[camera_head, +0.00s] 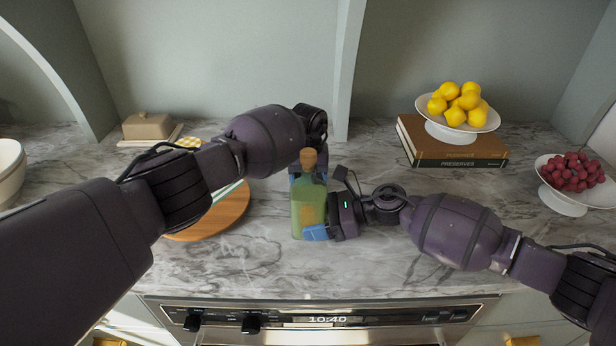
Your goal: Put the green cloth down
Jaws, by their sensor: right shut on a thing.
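I make out no separate green cloth in the head view. A green glass bottle (308,208) with a cork stopper stands upright at the middle of the counter. My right gripper (317,231) comes from the right and is shut on the bottle's lower part, its blue fingertip across the front. My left gripper (308,174) reaches down behind the bottle's neck. Only bits of its blue fingers show beside the neck, so its opening and anything in it are hidden. A pale, teal-edged item (231,190), partly under my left arm, lies on the round wooden board (212,217).
A yellow checked item (188,142) and a butter dish (147,126) are at back left. Books (455,150) carry a stand (447,129) of lemons; a stand (563,201) of red fruit is at far right. Marble counter (375,270) is clear in front.

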